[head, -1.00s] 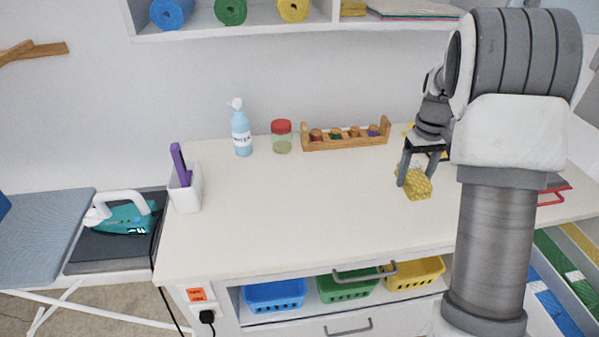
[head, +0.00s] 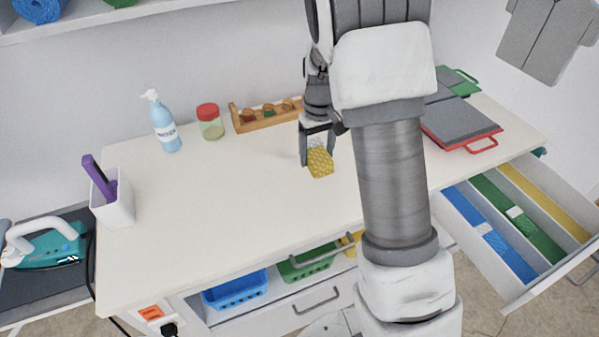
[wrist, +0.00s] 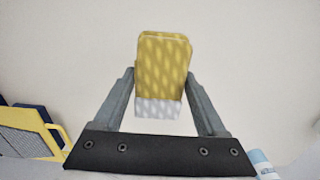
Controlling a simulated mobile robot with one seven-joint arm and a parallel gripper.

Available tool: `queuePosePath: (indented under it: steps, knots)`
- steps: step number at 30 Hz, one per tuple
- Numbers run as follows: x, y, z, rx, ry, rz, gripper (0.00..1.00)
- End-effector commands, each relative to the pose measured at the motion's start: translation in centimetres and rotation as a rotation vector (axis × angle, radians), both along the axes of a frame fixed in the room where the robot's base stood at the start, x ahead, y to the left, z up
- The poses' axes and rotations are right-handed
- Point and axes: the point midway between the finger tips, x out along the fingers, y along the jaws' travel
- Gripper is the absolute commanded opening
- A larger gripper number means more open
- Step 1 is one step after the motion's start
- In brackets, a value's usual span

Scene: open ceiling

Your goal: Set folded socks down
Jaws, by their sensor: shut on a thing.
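The folded socks (head: 320,163) are a yellow patterned bundle with a whitish end. My gripper (head: 317,150) is shut on them above the white worktop (head: 230,200), right of its middle. In the wrist view the socks (wrist: 164,68) stick out past the fingertips (wrist: 160,95), with the pale end between the fingers. I cannot tell whether the socks touch the worktop. My arm hides part of the worktop behind and to the right.
A white cup (head: 112,200) is at the left. A red-framed board (head: 462,125) lies right. An open drawer (head: 520,220) holds coloured strips. The worktop's middle is clear.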

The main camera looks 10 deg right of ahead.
Motion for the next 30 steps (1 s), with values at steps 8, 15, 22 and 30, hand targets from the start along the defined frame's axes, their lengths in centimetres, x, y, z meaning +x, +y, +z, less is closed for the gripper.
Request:
queuePosePath:
  steps: [8, 15, 22, 30]
  knots:
    - [-1.1, 3.1, -2.0, -0.001, 0.001, 0.001, 0.2]
    - [-1.2, 3.1, -4.7, -0.002, 0.004, -0.002, 0.2]
    - [-1.1, 3.1, -6.0, -0.001, 0.0, -0.001, 0.2]
    - [-1.1, 3.1, -6.3, 0.0, 0.0, 0.0, 0.8]
